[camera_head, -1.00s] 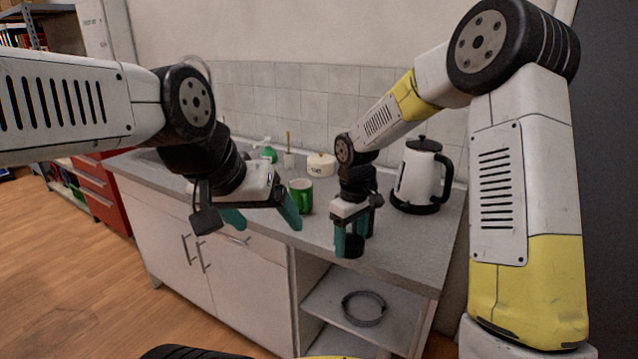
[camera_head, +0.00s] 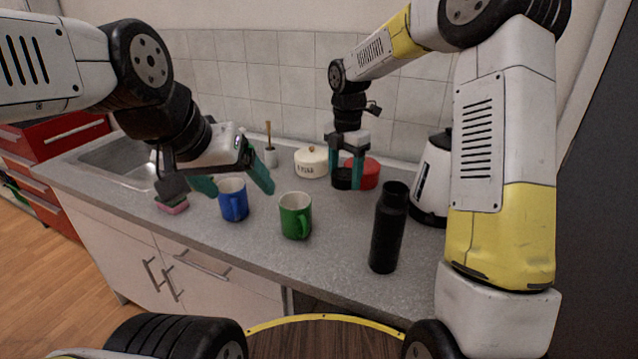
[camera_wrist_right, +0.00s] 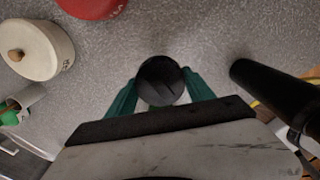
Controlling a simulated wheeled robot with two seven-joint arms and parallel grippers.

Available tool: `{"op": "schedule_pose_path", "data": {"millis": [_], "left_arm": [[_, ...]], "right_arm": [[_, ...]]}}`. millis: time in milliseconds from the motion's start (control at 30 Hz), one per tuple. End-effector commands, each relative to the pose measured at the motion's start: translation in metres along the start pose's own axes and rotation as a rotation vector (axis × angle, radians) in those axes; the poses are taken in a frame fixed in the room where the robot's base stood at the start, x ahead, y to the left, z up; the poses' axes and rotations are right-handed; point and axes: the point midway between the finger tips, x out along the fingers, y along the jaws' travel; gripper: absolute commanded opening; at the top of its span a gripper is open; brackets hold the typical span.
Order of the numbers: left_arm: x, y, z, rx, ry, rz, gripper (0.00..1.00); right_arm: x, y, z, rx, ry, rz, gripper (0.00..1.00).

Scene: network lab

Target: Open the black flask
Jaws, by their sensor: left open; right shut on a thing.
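The black flask (camera_head: 387,235) stands upright on the counter at right, near the front edge. It also shows at the right of the right wrist view (camera_wrist_right: 275,88). Its top is dark, and I cannot tell its mouth clearly. My right gripper (camera_head: 347,180) is behind and left of the flask, apart from it. It is shut on a round black piece (camera_wrist_right: 160,80) that looks like the flask's lid. I cannot tell whether this piece touches the counter. My left gripper (camera_head: 233,183) is open and empty above the counter at left, around the blue mug in the picture.
A blue mug (camera_head: 233,203) and a green mug (camera_head: 296,216) stand on the counter (camera_head: 250,262). A cream canister (camera_head: 311,163) and a red container (camera_head: 367,173) stand near my right gripper. A kettle (camera_head: 433,180) is at right, and a sink (camera_head: 125,168) at left. The counter between green mug and flask is clear.

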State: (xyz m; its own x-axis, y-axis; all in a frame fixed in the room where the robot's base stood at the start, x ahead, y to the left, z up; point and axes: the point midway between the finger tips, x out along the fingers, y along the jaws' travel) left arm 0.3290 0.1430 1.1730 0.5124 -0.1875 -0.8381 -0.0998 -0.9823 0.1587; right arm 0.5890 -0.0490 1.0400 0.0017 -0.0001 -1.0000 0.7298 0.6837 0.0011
Motion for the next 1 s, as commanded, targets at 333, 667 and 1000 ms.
{"op": "schedule_pose_path", "data": {"millis": [333, 667, 1000], "left_arm": [[0.000, 0.000, 0.000, 0.000, 0.000, 0.000, 0.81], [0.000, 0.000, 0.000, 0.000, 0.000, 0.000, 0.81], [0.000, 0.000, 0.000, 0.000, 0.000, 0.000, 0.81]], "right_arm": [[0.056, -0.001, 0.000, -0.012, 0.002, -0.003, 0.13], [0.092, -0.001, 0.000, -0.011, 0.002, -0.004, 0.13], [0.098, -0.001, 0.000, -0.010, 0.001, -0.002, 0.13]]}}
